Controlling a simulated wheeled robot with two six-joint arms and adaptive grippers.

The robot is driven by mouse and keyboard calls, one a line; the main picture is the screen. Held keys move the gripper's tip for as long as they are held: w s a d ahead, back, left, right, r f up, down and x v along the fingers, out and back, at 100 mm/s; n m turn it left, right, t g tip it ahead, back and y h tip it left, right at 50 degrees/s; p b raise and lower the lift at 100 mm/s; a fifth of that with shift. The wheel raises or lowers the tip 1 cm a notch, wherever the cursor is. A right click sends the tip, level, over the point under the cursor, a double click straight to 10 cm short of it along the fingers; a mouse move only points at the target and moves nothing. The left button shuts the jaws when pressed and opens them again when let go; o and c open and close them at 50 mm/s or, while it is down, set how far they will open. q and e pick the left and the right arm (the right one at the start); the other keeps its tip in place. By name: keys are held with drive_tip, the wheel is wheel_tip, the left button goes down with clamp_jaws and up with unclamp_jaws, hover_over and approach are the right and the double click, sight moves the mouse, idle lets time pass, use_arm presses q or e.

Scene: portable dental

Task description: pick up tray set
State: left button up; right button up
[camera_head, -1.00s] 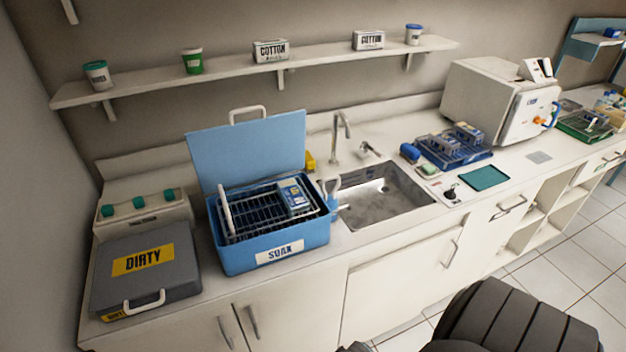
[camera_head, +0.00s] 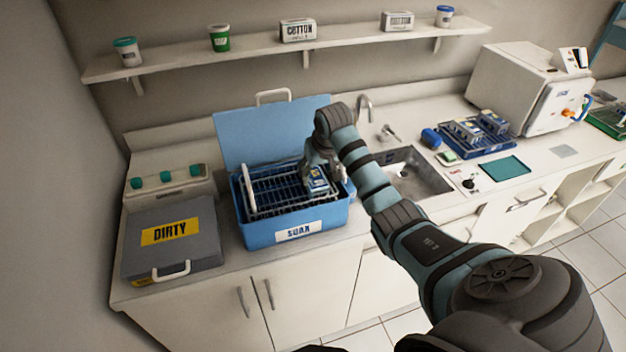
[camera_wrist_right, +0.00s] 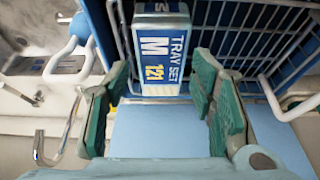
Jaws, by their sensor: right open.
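The tray set (camera_head: 318,183), a blue and white box, sits at the right end of the wire basket (camera_head: 268,207) inside the blue SOAK box (camera_head: 262,232). The right wrist view shows its label, "TRAY SET M 121", on the box (camera_wrist_right: 160,50). My right gripper (camera_head: 317,167) is over the tray set, reaching in from the right. In the right wrist view my open green-padded fingers (camera_wrist_right: 160,80) stand to either side of the box's near end, with gaps. The gripper partly hides the tray set in the head view. My left gripper is out of view.
The SOAK lid (camera_head: 245,125) stands open behind the box. A grey DIRTY case (camera_head: 195,250) is to the left, the sink (camera_head: 425,175) to the right. More tray sets (camera_head: 468,130) stand on a blue rack beyond it. A shelf (camera_head: 265,55) runs above.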

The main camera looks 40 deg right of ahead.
sight(314, 175)
drive_tip(key=x, duration=0.5)
drive_tip(key=shift+w+d+f, duration=0.1)
drive_tip(key=shift+w+d, duration=0.05)
drive_tip(key=shift+w, duration=0.35)
drive_tip(key=c, duration=1)
